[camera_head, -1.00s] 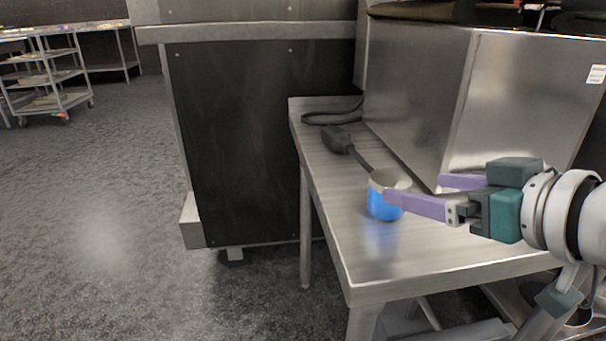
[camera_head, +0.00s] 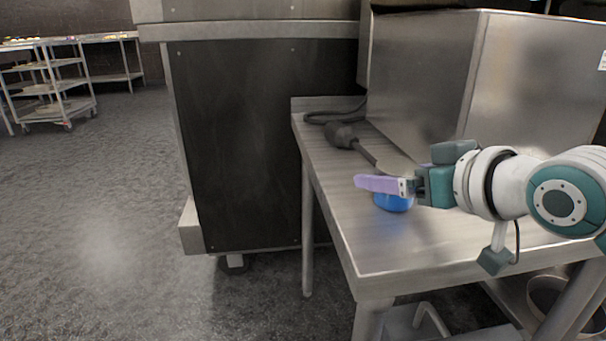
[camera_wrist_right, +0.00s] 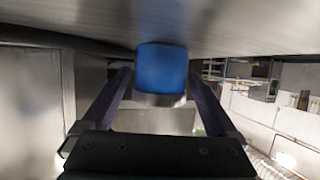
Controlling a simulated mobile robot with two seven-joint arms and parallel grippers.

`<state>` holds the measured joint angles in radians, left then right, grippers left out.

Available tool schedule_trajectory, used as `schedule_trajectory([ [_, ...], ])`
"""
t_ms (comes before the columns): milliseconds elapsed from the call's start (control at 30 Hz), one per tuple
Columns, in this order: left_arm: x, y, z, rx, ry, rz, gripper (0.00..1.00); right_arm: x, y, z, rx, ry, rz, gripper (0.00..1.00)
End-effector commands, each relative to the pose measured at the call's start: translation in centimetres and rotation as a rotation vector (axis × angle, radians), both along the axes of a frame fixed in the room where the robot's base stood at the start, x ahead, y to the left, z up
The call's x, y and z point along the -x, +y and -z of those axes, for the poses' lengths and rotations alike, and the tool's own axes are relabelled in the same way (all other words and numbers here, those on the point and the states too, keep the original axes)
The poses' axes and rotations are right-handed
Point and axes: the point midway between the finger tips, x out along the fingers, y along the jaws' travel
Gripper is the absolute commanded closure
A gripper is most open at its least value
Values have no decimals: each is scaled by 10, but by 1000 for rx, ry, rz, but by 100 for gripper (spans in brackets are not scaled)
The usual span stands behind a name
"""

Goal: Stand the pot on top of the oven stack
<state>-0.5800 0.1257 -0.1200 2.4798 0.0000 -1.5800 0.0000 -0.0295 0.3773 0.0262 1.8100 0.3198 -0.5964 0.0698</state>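The pot looks to be the small blue vessel (camera_head: 393,203) with a pale metal rim, standing on the steel table; my right gripper hides its upper part in the head view. My right gripper (camera_head: 368,182) is level at the pot's upper part, with one purple finger clearly showing in front of it. In the right wrist view the pot (camera_wrist_right: 161,68) lies between the two spread fingers, with a narrow gap at each side. The oven stack may be the tall steel unit with a dark side panel (camera_head: 245,150); its top is out of view. My left gripper is not in view.
A large steel box (camera_head: 420,80) stands on the table (camera_head: 365,255), close behind the pot. A dark cable with a thick plug (camera_head: 342,134) lies on the table. A wheeled rack (camera_head: 50,85) is far left. The floor on the left is clear.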

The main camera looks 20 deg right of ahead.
Motion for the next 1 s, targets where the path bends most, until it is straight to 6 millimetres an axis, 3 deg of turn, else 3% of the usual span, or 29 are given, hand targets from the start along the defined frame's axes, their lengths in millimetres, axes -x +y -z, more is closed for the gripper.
schedule_trajectory([
  [67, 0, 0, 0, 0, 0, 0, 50, 0, 0, 0, 0, 0, 0, 17],
  [800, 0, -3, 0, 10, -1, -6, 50, 0, 0, 0, 0, -2, 0, 100],
  [1000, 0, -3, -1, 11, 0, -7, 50, 0, 0, -2, 0, -2, 0, 100],
])
